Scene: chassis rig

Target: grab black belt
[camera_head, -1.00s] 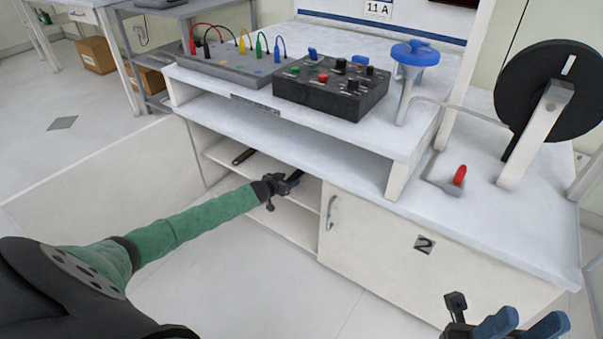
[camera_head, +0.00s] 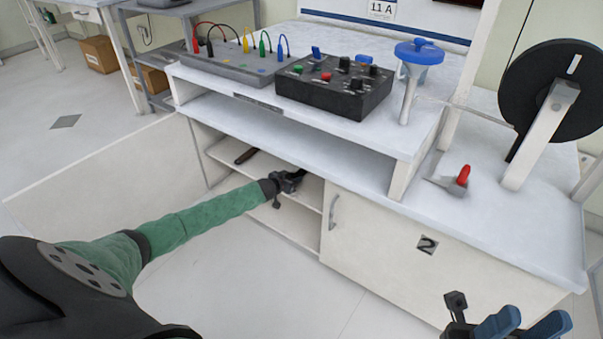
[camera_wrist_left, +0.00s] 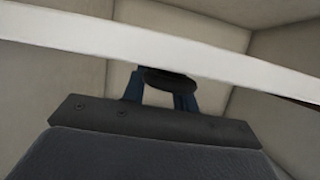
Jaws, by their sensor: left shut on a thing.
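My left gripper (camera_head: 290,181) reaches into the open shelf of the white cabinet and is shut on a black thing, likely the black belt (camera_head: 299,174). In the left wrist view, a dark rounded piece of it (camera_wrist_left: 168,79) shows between the blue fingers of my left gripper (camera_wrist_left: 160,92). A pale bar crosses that view and hides part of the fingers and the held thing. Most of the belt's shape is hidden. My right gripper (camera_head: 524,323) is at the lower right in front of the cabinet, its blue fingers apart and empty.
A dark tool (camera_head: 246,156) lies on the shelf (camera_head: 258,169) left of my left gripper. The countertop (camera_head: 300,133) overhangs it, and a cabinet door with a handle (camera_head: 333,212) is to the right. A black control box (camera_head: 335,90) and a black wheel (camera_head: 555,90) stand above.

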